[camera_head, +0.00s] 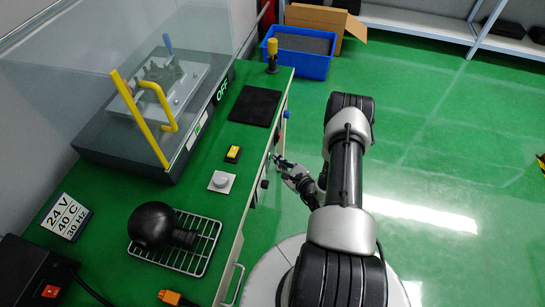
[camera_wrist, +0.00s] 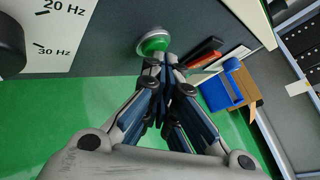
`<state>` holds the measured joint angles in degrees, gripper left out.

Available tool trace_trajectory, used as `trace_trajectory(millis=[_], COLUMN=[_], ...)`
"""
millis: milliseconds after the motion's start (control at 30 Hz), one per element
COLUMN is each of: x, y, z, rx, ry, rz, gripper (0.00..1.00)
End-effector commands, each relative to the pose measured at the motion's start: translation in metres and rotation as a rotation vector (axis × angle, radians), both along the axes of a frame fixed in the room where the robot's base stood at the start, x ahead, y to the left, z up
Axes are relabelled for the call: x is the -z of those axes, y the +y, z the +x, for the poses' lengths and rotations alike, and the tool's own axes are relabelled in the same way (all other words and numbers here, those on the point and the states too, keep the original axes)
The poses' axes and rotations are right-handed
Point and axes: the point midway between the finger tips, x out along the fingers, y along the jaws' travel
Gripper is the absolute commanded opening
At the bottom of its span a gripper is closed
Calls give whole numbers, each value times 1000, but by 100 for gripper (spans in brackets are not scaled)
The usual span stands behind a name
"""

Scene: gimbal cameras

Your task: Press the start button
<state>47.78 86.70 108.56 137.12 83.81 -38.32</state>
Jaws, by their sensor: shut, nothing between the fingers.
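A round green button (camera_wrist: 153,42) in a pale metal ring is on the grey front panel in the wrist view. No lettering on it is readable, and the head view does not show it clearly. My gripper (camera_wrist: 160,62) is shut and empty. Its fingertips lie just below the button in the wrist view and overlap its lower edge. I cannot tell whether they touch it. In the head view my gripper (camera_head: 278,160) is at the bench's right front side, by the panel. An "OFF" display (camera_head: 222,90) is on the machine's edge.
A dial plate (camera_wrist: 62,25) marked 20 Hz and 30 Hz with a black knob (camera_wrist: 9,46) is left of the button. A red-and-black part (camera_wrist: 205,55) is on its right. A blue bin (camera_head: 300,62) stands beyond the bench.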

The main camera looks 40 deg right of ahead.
Motion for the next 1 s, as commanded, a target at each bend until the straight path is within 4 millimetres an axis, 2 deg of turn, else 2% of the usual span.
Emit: trace_trajectory(millis=[1000], x=[0], y=[-16], z=[-17], rx=[1], ry=[0], rz=[1], gripper=[0])
